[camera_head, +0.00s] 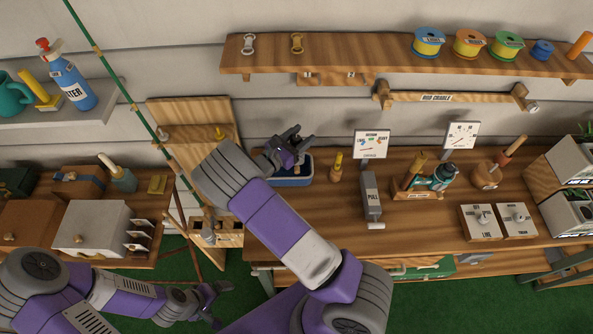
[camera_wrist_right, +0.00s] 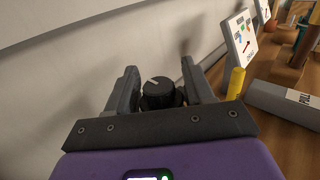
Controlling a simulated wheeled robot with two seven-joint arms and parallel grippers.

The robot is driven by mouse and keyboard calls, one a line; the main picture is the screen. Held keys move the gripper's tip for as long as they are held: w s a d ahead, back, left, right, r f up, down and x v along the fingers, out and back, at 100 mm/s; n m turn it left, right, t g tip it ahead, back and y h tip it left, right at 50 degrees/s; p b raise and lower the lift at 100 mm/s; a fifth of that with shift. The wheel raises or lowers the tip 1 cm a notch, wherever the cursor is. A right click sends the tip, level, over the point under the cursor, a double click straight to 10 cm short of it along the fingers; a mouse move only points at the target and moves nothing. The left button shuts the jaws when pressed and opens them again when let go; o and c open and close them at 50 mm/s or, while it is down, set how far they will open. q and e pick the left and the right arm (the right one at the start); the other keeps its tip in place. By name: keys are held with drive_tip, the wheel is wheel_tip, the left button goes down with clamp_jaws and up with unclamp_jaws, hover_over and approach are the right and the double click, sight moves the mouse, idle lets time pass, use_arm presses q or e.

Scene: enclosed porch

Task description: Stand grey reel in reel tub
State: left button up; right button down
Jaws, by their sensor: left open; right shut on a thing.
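A dark grey reel (camera_wrist_right: 158,96) with a round top sits between the fingers of my right gripper (camera_wrist_right: 160,78) in the right wrist view. My right gripper (camera_head: 290,149) is shut on it at the back left of the wooden workbench. In the head view the fingers and wrist largely hide the reel. A blue tub (camera_head: 293,182), seemingly the reel tub, is on the bench just below this gripper. The gripper and arm hide part of it, and I cannot tell whether the reel touches it. My left gripper (camera_head: 211,298) is open and empty, low in front of the benches.
Right of the tub are a yellow-handled tool (camera_head: 337,168), a grey PULL lever (camera_head: 371,195) and a sign (camera_head: 372,144). A rod cradle (camera_head: 440,97) and a shelf (camera_head: 330,55) with coloured spools are on the wall. A green rod (camera_head: 130,98) leans at left.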

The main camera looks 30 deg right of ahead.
idle(0.3)
drive_tip(key=shift+f+b, duration=1.9)
drive_tip(key=shift+f, duration=1)
idle(1.3)
unclamp_jaws()
idle(0.3)
drive_tip(key=shift+a, duration=0.1)
idle(0.4)
drive_tip(key=a, duration=0.1)
drive_tip(key=a+r+p, duration=0.1)
drive_tip(key=a, duration=0.1)
drive_tip(key=s+a+r+p, duration=0.1)
drive_tip(key=shift+s+a, duration=0.1)
drive_tip(key=shift+a, duration=0.25)
idle(0.5)
